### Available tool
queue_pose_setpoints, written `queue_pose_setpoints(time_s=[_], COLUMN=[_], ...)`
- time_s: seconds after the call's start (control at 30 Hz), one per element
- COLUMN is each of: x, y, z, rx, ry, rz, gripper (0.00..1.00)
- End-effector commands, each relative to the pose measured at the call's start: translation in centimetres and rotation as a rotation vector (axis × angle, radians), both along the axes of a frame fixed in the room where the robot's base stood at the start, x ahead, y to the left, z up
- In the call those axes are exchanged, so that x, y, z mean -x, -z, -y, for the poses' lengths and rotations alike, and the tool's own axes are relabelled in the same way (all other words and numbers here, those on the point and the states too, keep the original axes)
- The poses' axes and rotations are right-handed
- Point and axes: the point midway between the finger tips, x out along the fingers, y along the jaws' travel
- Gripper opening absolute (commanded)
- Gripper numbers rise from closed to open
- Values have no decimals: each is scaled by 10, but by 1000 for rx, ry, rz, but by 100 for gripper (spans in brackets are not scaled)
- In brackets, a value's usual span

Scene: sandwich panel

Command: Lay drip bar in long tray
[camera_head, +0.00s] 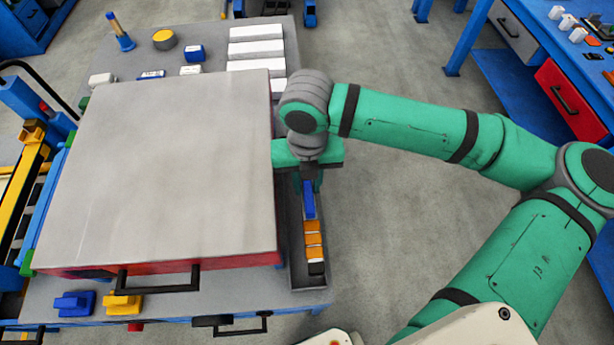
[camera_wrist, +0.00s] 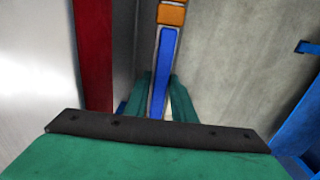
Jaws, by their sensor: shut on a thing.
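A slim bar with a blue part (camera_head: 309,205) and orange parts (camera_head: 313,240) runs lengthwise over the narrow grey long tray (camera_head: 325,281) at the right edge of the bench; I take it as the drip bar. Its near end lies within the tray's outline. I cannot tell whether it touches the tray floor. My gripper (camera_head: 309,182) points down at the tray's far part and is shut on the bar's blue part. In the wrist view the blue part (camera_wrist: 167,58) runs up from between my green fingers (camera_wrist: 160,95), with an orange part beyond. The tray's far end is hidden by my arm.
A large grey-topped box (camera_head: 170,170) with red sides and a black handle (camera_head: 158,282) stands close left of the tray. White blocks (camera_head: 256,50) lie behind it. Blue (camera_head: 74,303) and yellow (camera_head: 122,304) pieces lie in front. Open floor lies right of the tray.

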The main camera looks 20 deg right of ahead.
Motion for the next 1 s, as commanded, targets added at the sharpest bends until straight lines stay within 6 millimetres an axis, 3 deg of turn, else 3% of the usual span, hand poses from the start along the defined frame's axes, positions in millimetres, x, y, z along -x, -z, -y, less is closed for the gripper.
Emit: queue_pose_setpoints(time_s=[1.0], x=[0], y=[65], z=[0], rx=[0], ry=[1], rz=[-1], gripper=[0])
